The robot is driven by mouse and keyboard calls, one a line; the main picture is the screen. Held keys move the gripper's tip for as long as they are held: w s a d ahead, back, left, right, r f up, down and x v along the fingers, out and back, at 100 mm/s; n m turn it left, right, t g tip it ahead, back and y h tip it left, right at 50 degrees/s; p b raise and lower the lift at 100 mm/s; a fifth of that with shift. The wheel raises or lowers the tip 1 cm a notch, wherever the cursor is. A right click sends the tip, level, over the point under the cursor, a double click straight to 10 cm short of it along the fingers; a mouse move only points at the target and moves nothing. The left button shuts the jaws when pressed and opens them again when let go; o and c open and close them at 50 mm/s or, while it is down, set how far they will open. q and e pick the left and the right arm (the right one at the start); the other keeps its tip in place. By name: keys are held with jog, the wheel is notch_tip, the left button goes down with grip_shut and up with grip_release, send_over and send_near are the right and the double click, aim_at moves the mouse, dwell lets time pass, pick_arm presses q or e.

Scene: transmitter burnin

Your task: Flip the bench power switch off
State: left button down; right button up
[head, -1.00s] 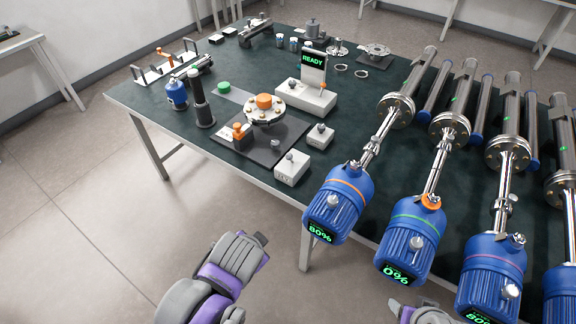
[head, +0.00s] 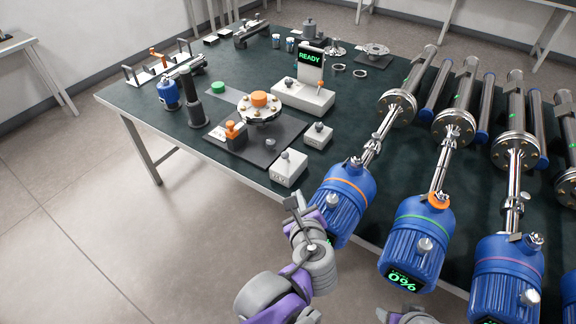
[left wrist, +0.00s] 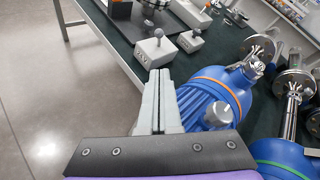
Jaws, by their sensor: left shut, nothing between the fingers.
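Two small grey switch boxes with ball-tipped levers stand at the bench's near edge. The front one (head: 288,168) has dark lettering on its face, too small to read surely; the other (head: 318,135) sits just behind it to the right. I cannot tell which is the bench power switch. Both also show in the left wrist view, the front box (left wrist: 153,52) and the rear box (left wrist: 189,40). My left gripper (head: 292,203) is shut and empty, just in front of and below the front box, apart from it. Part of my right gripper (head: 398,315) shows at the bottom edge.
A blue motor-like unit (head: 343,205) overhangs the bench edge close to the right of my left gripper. Several similar units lie further right. A dark plate (head: 225,150) with an orange-topped flange (head: 260,103) lies behind the boxes. A READY display (head: 310,58) stands further back.

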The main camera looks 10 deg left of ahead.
pick_arm(q)
jog(key=b, duration=0.2)
send_near(287, 159)
jog(key=x, duration=0.4)
jog(key=shift+w+a+f, duration=0.1)
jog(key=shift+w+f, duration=0.05)
jog(key=shift+w, duration=0.25)
jog(key=shift+w+r+m+g, duration=0.3)
jog(key=shift+w+r+g, duration=0.1)
jog(key=shift+g, duration=0.1)
dwell(0.3)
jog(key=shift+w+d+r+g+p, duration=0.1)
jog(key=shift+d+r+g+p, duration=0.15)
jog(key=shift+g+p, duration=0.15)
jog(key=shift+w+d+r+m+g+y+p, duration=0.1)
jog(key=shift+w+r+m+g+y+p, duration=0.1)
jog(key=shift+w+m+g, duration=0.15)
jog(key=shift+w+d+r+m+g+y+p, duration=0.15)
jog(key=shift+w+g, duration=0.15)
jog(key=shift+g, duration=0.15)
jog(key=shift+w+d+r+m+g+p, duration=0.15)
jog(key=shift+w+m+g+p, duration=0.15)
jog(key=shift+g, duration=0.25)
jog(key=shift+w+d+r+m+g+p, duration=0.1)
jog(key=shift+w+m+g+p, duration=0.1)
jog(key=shift+w+g, duration=0.3)
jog(key=shift+w+g+y, duration=0.2)
jog(key=shift+g+y, duration=0.05)
jog(key=shift+g, duration=0.2)
jog(key=shift+f, duration=0.15)
